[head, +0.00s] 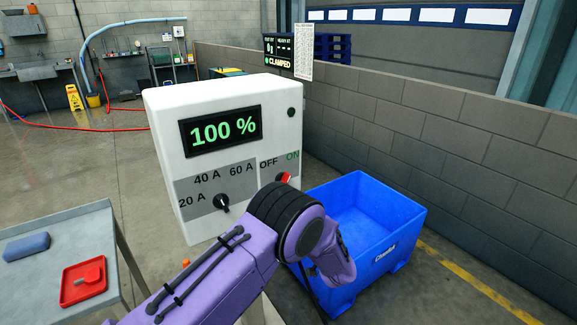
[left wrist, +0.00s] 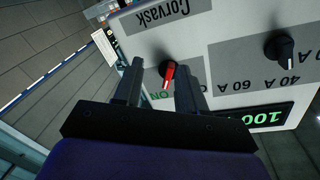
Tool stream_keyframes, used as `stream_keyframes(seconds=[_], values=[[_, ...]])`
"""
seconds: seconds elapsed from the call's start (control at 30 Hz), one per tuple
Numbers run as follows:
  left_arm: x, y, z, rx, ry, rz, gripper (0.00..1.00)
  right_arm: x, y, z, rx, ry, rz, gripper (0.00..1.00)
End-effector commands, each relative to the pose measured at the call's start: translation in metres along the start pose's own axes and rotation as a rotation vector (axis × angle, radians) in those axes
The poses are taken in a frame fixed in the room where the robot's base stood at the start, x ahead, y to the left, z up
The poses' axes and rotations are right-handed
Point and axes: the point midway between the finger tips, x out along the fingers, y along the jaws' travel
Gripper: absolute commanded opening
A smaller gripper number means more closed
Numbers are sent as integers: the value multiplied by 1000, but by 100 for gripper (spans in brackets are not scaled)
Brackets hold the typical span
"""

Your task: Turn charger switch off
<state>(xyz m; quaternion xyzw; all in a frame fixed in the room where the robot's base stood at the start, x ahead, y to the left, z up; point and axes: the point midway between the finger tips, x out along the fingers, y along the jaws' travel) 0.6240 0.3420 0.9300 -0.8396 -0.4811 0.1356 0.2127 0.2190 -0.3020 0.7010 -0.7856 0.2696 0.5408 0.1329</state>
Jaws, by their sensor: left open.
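The charger (head: 160,130) is a white box with a display reading 100 %. Its red switch (head: 284,178) sits on the right of the front panel below the OFF and ON labels, its lever turned to the ON side. In the left wrist view the switch (left wrist: 168,74) appears upside down, its red lever pointing toward ON. My left gripper (left wrist: 160,70) is open, with its two fingers on either side of the switch in that view; contact cannot be told. In the head view my purple arm hides the fingers. My right gripper is not in view.
A black current knob (head: 221,203) is left of the switch on the same panel. A blue bin (head: 400,235) stands right of the charger, before a grey block wall (head: 440,140). A grey table (head: 50,235) with a red tray (head: 83,282) is at lower left.

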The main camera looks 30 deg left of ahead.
Motion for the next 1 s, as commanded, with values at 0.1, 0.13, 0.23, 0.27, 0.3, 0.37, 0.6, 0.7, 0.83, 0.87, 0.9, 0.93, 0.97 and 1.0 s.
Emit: stream_keyframes(seconds=[0.1, 0.13, 0.23, 0.27, 0.3, 0.37, 0.6, 0.7, 0.83, 0.87, 0.9, 0.93, 0.97, 1.0], values=[[0, -12, -69, 0, -28, -103, 40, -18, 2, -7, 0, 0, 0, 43], [0, -13, -76, 2, -36, -116, 40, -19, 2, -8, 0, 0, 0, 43], [6, -16, -83, 10, -50, -133, 40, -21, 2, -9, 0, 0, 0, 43], [11, -16, -83, 11, -51, -133, 40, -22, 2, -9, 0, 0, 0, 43], [18, -17, -83, 12, -50, -133, 40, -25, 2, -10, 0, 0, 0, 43], [31, -19, -82, 13, -49, -133, 40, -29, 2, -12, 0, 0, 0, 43], [82, -25, -80, 11, -46, -130, 40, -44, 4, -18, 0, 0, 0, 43], [95, -25, -78, 11, -46, -128, 40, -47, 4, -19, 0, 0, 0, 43], [103, -25, -77, 13, -45, -126, 40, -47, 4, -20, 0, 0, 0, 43], [103, -25, -76, 13, -45, -126, 40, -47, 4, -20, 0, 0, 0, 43], [103, -25, -76, 13, -45, -126, 40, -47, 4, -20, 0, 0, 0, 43], [103, -25, -76, 13, -45, -126, 40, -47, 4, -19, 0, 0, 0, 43], [103, -25, -76, 13, -44, -126, 40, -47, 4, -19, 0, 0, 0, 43], [103, -25, -76, 13, -45, -126, 40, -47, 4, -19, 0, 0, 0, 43]])
